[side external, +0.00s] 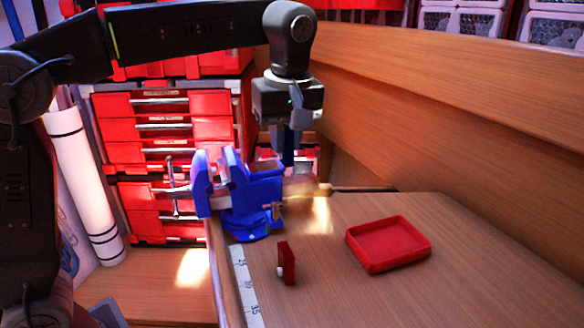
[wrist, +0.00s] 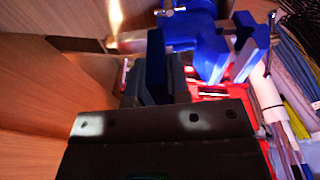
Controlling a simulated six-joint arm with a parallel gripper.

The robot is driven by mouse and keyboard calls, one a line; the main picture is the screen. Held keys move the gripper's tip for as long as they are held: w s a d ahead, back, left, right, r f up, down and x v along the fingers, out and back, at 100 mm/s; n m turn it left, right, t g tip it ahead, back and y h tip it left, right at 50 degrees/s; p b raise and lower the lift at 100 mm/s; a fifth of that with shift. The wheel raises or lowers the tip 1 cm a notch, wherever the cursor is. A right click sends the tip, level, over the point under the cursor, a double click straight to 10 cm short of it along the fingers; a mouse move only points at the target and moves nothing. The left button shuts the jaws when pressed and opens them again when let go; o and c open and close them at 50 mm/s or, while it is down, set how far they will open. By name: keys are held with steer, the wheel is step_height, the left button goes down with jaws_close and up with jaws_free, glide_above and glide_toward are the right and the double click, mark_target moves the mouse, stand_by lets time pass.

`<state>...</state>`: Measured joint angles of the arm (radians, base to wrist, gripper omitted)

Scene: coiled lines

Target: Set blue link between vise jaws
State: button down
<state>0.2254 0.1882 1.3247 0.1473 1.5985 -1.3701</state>
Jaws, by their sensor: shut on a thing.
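The blue vise (side external: 245,205) stands at the table's left edge, its jaws to the left. In the wrist view the vise (wrist: 212,50) is at the upper right, with a gap between its jaws. My gripper (side external: 287,150) points down, above and to the right of the jaws in the side view, overlapping the vise's back end. In the wrist view my gripper (wrist: 155,85) is shut on a dark blue flat piece, the blue link (wrist: 155,62). The link is apart from the jaws. Its lower end is hard to make out in the side view.
A red tray (side external: 388,246) lies on the table to the right. A small red block (side external: 288,262) stands in front of the vise, near a white ruler strip (side external: 246,288). A wooden wall (side external: 440,120) rises behind. Red drawers (side external: 165,130) stand behind the vise. The table's front right is clear.

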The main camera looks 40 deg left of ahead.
step_height(320, 180, up, 9)
steer(key=shift+f, duration=0.1)
steer(key=s+a, duration=0.6)
steer(key=a, duration=0.6)
step_height(320, 180, down, 9)
steer(key=shift+f+m, duration=0.15)
steer(key=shift+m, duration=0.15)
steer(key=shift+w+d+f, duration=0.1)
steer(key=shift+f, duration=0.2)
stand_by(0.9)
steer(key=shift+f, duration=0.35)
steer(key=shift+f, duration=0.35)
steer(key=shift+f, duration=0.35)
